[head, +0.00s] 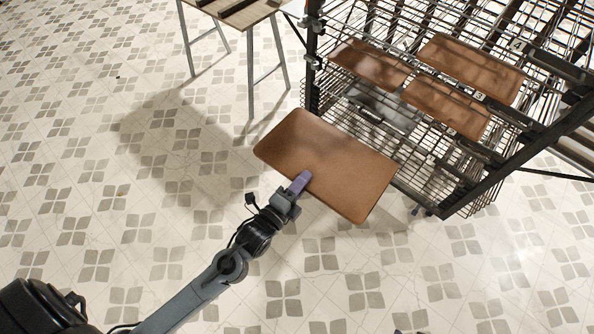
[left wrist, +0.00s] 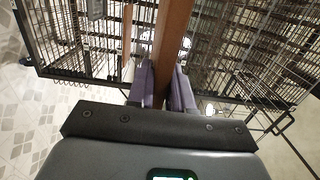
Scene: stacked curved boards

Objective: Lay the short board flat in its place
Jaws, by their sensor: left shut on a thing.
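The brown board (head: 325,160) with rounded corners is held out in front of the wire rack, apart from its shelves as far as I can tell. I cannot tell its exact tilt. My left gripper (head: 300,183) is shut on the board's near edge. In the left wrist view the board (left wrist: 173,35) shows edge-on between the two purple fingers of the left gripper (left wrist: 163,88). On the rack's upper shelf lie three similar brown boards, at back left (head: 368,64), back right (head: 470,66) and front right (head: 446,107). A gap shows at the shelf's front left. My right gripper is not seen.
The dark wire rack (head: 436,212) fills the right side, with posts and several wire shelves. A wooden table (head: 236,14) with metal legs stands at the top left. The patterned tile floor (head: 110,130) is clear on the left.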

